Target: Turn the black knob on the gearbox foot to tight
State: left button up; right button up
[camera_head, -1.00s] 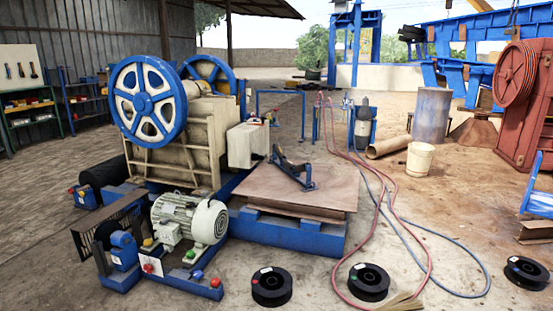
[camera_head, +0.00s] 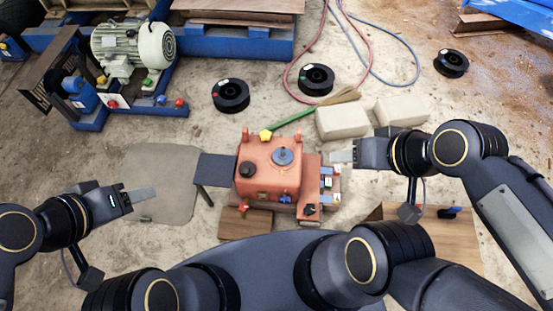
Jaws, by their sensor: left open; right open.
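The gearbox (camera_head: 268,181) is an orange-red box on the ground in front of me, with a blue-grey disc (camera_head: 283,156) on top. A small black knob (camera_head: 309,209) sits low at its right front, on the foot. A larger black cap (camera_head: 246,169) is on the box's left top. My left gripper (camera_head: 146,195) is open and empty, left of the gearbox and apart from it. My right gripper (camera_head: 340,155) is open and empty, just right of the gearbox, above and to the right of the black knob. The knob's pointer direction is too small to tell.
Blue knobs (camera_head: 285,199), a red knob (camera_head: 243,208) and a yellow knob (camera_head: 265,135) surround the gearbox. A dark plate (camera_head: 216,170) stands at its left. Pale blocks (camera_head: 342,121) lie behind my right gripper. Wooden boards (camera_head: 245,224) lie in front. Black spools (camera_head: 230,96) lie further back.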

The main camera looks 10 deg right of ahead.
aim_at(310, 209)
jog(key=z, duration=1.25)
